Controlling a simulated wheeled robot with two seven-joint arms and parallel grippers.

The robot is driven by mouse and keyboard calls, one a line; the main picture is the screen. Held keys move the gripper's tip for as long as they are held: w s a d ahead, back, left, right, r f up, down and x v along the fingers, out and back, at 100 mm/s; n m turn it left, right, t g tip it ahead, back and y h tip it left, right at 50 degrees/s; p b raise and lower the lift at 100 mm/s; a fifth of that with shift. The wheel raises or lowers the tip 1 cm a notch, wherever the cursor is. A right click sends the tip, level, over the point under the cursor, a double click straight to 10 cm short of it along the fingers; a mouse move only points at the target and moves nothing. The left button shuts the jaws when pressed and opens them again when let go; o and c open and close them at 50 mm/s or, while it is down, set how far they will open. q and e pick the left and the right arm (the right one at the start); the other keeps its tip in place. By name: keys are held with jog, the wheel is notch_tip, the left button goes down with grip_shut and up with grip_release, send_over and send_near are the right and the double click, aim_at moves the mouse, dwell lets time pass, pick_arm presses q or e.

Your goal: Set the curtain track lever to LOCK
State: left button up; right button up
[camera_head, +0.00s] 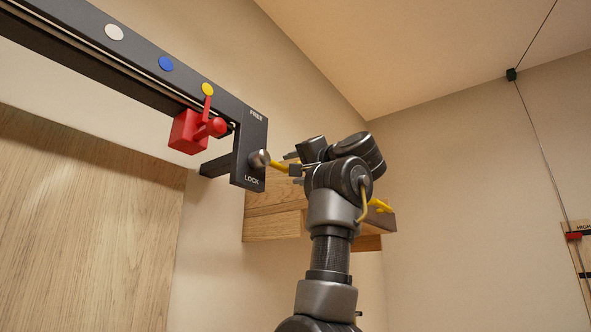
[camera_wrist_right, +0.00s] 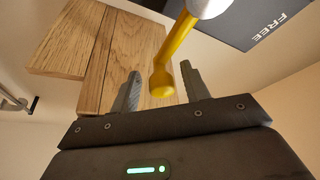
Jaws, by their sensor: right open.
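The yellow lever (camera_head: 280,166) sticks out to the right from a grey hub (camera_head: 259,158) on the dark end plate (camera_head: 246,148) of the curtain track. The plate reads FREE at its top and LOCK at its bottom; the hub sits just above LOCK. My right gripper (camera_head: 291,163) is at the lever's free end. In the right wrist view the lever (camera_wrist_right: 175,50) reaches down with its rounded end between the two open fingers (camera_wrist_right: 160,76), with a gap visible on each side. My left gripper is not in view.
A red carriage block (camera_head: 188,132) with a red knob hangs on the track (camera_head: 130,62), below white, blue and yellow dots. A wooden block or shelf (camera_head: 272,212) is behind my right arm. A wood panel (camera_head: 80,220) fills the left. A cord (camera_head: 545,155) runs at the far right.

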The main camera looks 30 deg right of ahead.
jog(key=b+v, duration=0.5)
jog(key=v, duration=0.5)
jog(key=shift+s+b, duration=0.25)
jog(key=shift+b, duration=0.1)
jog(key=shift+f, duration=0.1)
